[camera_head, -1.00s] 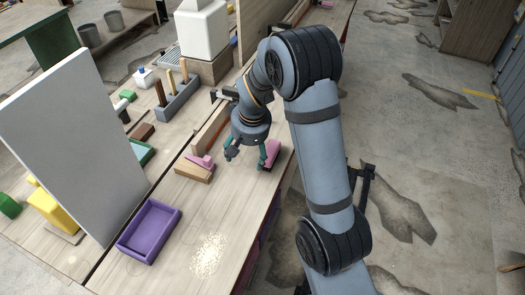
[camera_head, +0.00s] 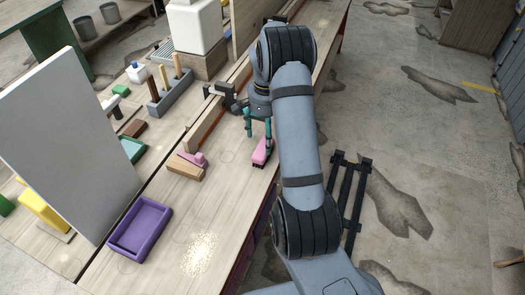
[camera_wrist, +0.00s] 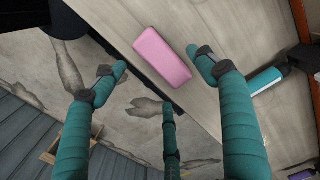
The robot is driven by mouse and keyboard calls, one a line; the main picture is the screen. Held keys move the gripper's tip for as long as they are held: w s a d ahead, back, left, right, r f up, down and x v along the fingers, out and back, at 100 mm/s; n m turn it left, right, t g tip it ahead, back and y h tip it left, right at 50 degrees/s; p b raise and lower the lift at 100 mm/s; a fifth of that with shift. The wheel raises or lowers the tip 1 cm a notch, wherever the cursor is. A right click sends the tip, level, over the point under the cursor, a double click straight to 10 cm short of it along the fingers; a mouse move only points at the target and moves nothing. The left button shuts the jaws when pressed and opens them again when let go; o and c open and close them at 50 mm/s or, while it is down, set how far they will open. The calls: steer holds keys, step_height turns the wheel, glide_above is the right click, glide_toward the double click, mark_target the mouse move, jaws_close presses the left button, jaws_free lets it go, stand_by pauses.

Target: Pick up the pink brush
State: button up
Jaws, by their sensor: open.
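The pink brush (camera_head: 262,151) lies near the right edge of the wooden bench in the head view, with a dark underside just visible. My gripper (camera_head: 258,136) is above it, its teal fingers spread and pointing down. In the wrist view the brush (camera_wrist: 162,57) shows as a pink block between the open fingers, close to the bench edge. The fingers appear apart from it, and nothing is held. Another pink piece (camera_head: 200,158) rests at a tan wooden block (camera_head: 184,167), left of my gripper.
A purple tray (camera_head: 117,246) stands on the near left of the bench. A grey upright panel (camera_head: 70,140) is at the left. A wooden rail (camera_head: 205,125) runs behind the tan block. The bench between tray and brush is mostly clear, with a patch of pale crumbs (camera_head: 199,254).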

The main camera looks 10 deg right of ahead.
mark_target(263, 152)
step_height(263, 152, down, 7)
steer(key=shift+d+r+p, duration=0.15)
steer(key=shift+p, duration=0.95)
steer(key=shift+c, duration=0.6)
steer(key=c, duration=1.1)
steer(key=shift+c, duration=0.5)
